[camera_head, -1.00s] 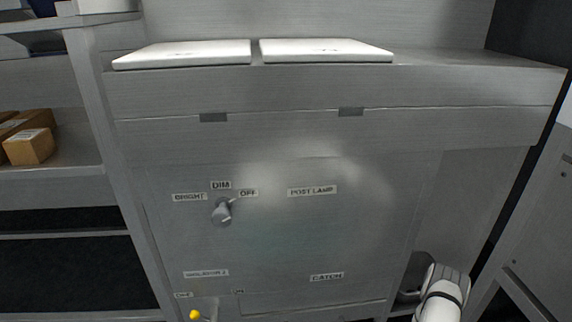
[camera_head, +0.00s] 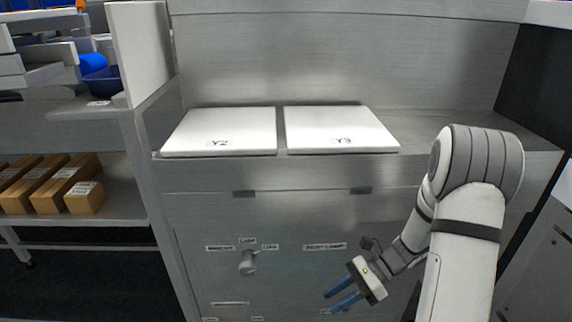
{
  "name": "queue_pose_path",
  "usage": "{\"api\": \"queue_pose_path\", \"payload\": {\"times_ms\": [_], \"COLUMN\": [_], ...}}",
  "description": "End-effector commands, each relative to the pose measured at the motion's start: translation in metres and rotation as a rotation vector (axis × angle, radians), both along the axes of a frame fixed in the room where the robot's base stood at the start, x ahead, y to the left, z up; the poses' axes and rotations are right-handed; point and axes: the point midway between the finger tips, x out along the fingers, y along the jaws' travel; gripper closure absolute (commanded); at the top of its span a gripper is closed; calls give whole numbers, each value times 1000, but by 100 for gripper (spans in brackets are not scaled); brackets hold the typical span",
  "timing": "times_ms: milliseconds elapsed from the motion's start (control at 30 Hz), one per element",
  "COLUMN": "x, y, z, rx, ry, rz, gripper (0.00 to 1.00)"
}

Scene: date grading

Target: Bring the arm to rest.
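My arm (camera_head: 468,225) comes up at the right of the view, bends over at a rounded grey joint and reaches down to the left. My gripper (camera_head: 342,300) is in front of the steel panel below the counter, pointing down and left. Its two blue fingers are apart, with nothing visible between them. It is right of and below the rotary knob (camera_head: 248,263), clear of it in the picture. Whether the fingertips touch the panel cannot be told.
Two white boards, Y2 (camera_head: 222,130) and Y3 (camera_head: 340,130), lie on the steel counter (camera_head: 445,122). The panel bears a POST LAMP label (camera_head: 325,247). Shelves at left hold cardboard boxes (camera_head: 84,197) and a blue bowl (camera_head: 102,80). A grey cabinet (camera_head: 545,250) stands at right.

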Motion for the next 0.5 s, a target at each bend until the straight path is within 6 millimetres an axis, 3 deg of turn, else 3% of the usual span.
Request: {"api": "queue_pose_path", "payload": {"times_ms": [33,500], "x": [-6,-68], "y": [3,-5], "z": [37,228], "rx": [-40,-399], "ry": [-71,-698], "rz": [66,721], "gripper": [66,66]}}
